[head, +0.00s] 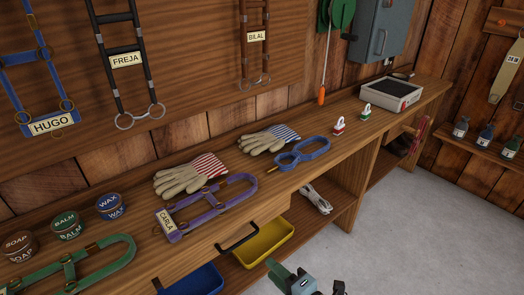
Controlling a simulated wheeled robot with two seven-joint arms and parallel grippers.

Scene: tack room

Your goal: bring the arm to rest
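My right gripper (303,283) shows at the bottom edge, right of the middle, in front of the workbench (235,222) and low over the floor side. Only its grey, green and black upper parts are in the picture. Its fingertips are not clear, so I cannot tell whether it is open or shut. It appears apart from the bench and the things on it. My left gripper is not in view.
A yellow bin (264,243) and a blue bin (192,280) sit under the bench near my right gripper. The grey floor (420,230) at right is clear.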

